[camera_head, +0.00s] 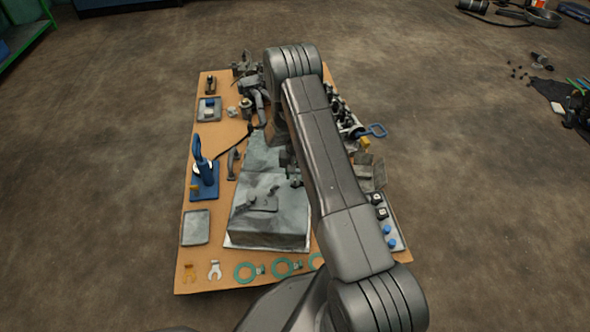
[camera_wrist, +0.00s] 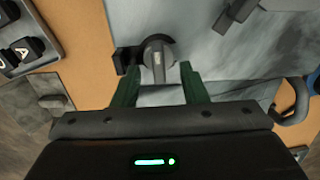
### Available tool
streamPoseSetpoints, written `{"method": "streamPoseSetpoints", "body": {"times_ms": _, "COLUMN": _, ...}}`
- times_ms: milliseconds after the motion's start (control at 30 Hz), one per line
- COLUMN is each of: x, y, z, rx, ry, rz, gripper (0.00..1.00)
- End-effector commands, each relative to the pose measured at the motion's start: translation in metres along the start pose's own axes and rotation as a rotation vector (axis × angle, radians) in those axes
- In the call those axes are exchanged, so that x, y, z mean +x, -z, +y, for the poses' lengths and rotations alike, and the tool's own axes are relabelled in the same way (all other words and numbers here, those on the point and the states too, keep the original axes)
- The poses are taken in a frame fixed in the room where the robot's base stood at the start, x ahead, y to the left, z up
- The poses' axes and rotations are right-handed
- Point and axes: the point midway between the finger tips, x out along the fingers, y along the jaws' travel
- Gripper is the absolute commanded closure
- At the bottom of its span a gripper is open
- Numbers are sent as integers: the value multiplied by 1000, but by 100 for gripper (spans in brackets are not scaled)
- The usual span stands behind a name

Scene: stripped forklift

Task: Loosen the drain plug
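In the wrist view, my gripper (camera_wrist: 160,72) has two green fingers spread apart. A dark round fitting with a paler grey stub (camera_wrist: 158,50) stands just beyond and between the fingertips. It may be the drain plug, but I cannot confirm this. A gap shows on both sides of the stub, and I see no firm contact. The fitting sits beside a large grey metal surface (camera_wrist: 205,35). In the head view, the grey metal block (camera_head: 270,215) lies on the board; my arm hides its right side, most of my gripper and the fitting.
The tan board (camera_head: 205,270) is crowded. A blue tool (camera_head: 204,178) stands on its left, a tray with black and blue pieces (camera_head: 390,222) on its right, and green rings (camera_head: 246,272) along the front. A dark curved handle (camera_wrist: 295,100) shows right of my fingers. Surrounding floor is mostly clear.

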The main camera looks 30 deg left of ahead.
Motion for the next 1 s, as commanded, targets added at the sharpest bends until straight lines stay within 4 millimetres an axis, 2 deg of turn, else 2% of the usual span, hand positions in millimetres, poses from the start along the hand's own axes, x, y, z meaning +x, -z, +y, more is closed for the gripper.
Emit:
{"method": "streamPoseSetpoints", "body": {"times_ms": 367, "x": 5, "y": 0, "z": 0, "rx": 0, "ry": 0, "rz": 0, "gripper": 61}}
{"method": "streamPoseSetpoints", "body": {"times_ms": 533, "x": 5, "y": 0, "z": 0, "rx": 0, "ry": 0, "rz": 0, "gripper": 94}}
{"method": "streamPoseSetpoints", "body": {"times_ms": 733, "x": 6, "y": 0, "z": -1, "rx": -64, "ry": 0, "rz": 0, "gripper": 95}}
{"method": "streamPoseSetpoints", "body": {"times_ms": 1000, "x": 7, "y": -2, "z": -5, "rx": -377, "ry": 0, "rz": -2, "gripper": 95}}
